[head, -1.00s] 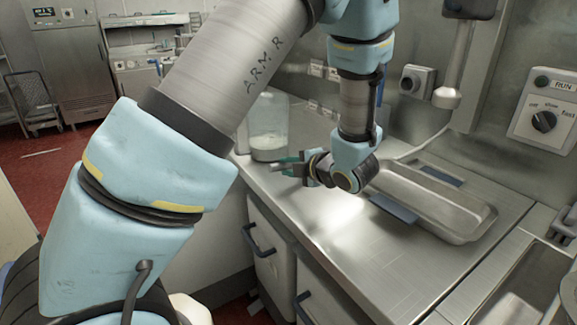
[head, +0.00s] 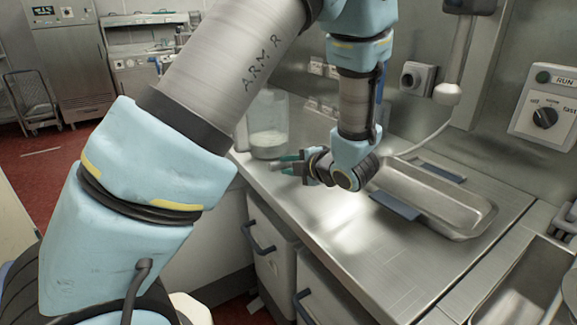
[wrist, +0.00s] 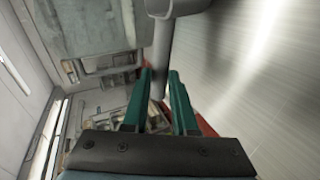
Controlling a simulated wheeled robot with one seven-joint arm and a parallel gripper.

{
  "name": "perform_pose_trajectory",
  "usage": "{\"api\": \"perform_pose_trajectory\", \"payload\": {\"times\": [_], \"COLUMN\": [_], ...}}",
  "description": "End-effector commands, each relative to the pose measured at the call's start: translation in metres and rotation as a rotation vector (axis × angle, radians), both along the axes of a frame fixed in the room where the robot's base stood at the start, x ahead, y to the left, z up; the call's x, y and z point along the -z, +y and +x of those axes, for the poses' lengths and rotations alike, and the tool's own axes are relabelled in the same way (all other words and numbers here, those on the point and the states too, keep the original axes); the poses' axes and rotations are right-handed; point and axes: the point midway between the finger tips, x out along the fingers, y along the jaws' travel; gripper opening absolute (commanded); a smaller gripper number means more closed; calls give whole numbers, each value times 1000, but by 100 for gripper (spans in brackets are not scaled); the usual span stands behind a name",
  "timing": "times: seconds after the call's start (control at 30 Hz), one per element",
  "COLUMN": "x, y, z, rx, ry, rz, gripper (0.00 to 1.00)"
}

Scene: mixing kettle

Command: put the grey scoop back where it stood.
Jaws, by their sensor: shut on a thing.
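My gripper (head: 285,164) is low over the steel counter (head: 375,245), at its far left end, in front of the clear jar with white contents (head: 268,135). In the wrist view, its green fingers (wrist: 159,76) are closed around the thin grey handle of the grey scoop (wrist: 163,48). The scoop's wider part shows at the top edge of that view, cut off by the frame. In the head view, I cannot make out the scoop at the fingers. I cannot tell whether the scoop touches the counter.
A long steel tray (head: 485,222) lies on the counter right of my gripper, with a dark blue flat piece (head: 395,207) at its near edge. A control box with a dial (head: 545,117) is on the right wall. The counter's front middle is clear.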

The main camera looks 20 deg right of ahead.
Motion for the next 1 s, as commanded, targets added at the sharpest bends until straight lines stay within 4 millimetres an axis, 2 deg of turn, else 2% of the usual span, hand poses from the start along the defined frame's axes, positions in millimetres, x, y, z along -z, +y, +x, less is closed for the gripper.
{"api": "perform_pose_trajectory", "payload": {"times": [0.03,0.07,0.37,0.57,0.8,1.0], "x": [1,1,1,1,1,0], "y": [0,0,0,0,0,0], "z": [0,0,0,0,0,0], "rx": [0,0,0,0,0,0], "ry": [1,1,1,1,1,1], "rz": [1,1,1,1,1,1], "gripper": [0,27,61,63,90,91]}}
